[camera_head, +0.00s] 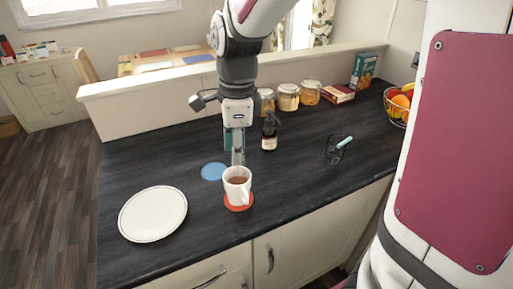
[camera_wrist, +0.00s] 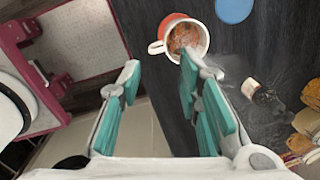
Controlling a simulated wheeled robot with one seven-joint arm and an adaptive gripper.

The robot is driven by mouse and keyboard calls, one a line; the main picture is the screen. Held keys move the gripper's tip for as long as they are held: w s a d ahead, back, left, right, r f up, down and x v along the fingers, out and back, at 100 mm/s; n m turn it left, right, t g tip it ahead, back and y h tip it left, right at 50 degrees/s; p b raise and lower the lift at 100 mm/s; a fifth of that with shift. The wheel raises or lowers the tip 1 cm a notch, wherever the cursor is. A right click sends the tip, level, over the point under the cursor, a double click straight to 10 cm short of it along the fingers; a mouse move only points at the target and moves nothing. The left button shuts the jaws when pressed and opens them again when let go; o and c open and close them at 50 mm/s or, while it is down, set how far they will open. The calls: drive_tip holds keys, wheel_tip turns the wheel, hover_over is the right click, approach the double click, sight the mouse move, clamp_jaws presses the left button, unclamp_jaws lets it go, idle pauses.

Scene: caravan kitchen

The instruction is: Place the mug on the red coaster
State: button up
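The white mug (camera_head: 235,188) holds a brown drink and stands upright on the red coaster (camera_head: 231,208) near the counter's front edge. In the wrist view the mug (camera_wrist: 204,45) shows beyond the fingertips, its handle towards the left, with the red coaster (camera_wrist: 168,19) showing past its rim. My gripper (camera_head: 238,157) is just behind and above the mug in the head view. In the wrist view my gripper (camera_wrist: 160,70) has its teal-padded fingers wide apart with nothing between them. One fingertip overlaps the mug's rim in the picture; I cannot tell whether they touch.
A blue coaster (camera_head: 213,171) lies behind the mug, and a white plate (camera_head: 153,214) to its left. A dark bottle (camera_head: 269,136) stands behind right. Glasses (camera_head: 336,149), jars (camera_head: 288,97) and a fruit basket (camera_head: 397,106) are farther right.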

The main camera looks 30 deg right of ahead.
drive_tip(key=s+d+r+n+t, duration=0.1)
drive_tip(key=s+r+n, duration=0.3)
drive_tip(key=s+n, duration=0.4)
drive_tip(key=s+d+r+n+t, duration=0.1)
drive_tip(key=s+r+n+t, duration=0.2)
drive_tip(key=s+n, duration=0.6)
wheel_tip(320, 180, up, 2)
drive_tip(key=n, duration=0.4)
drive_tip(key=shift+r, duration=0.15)
drive_tip(key=shift+w, duration=0.1)
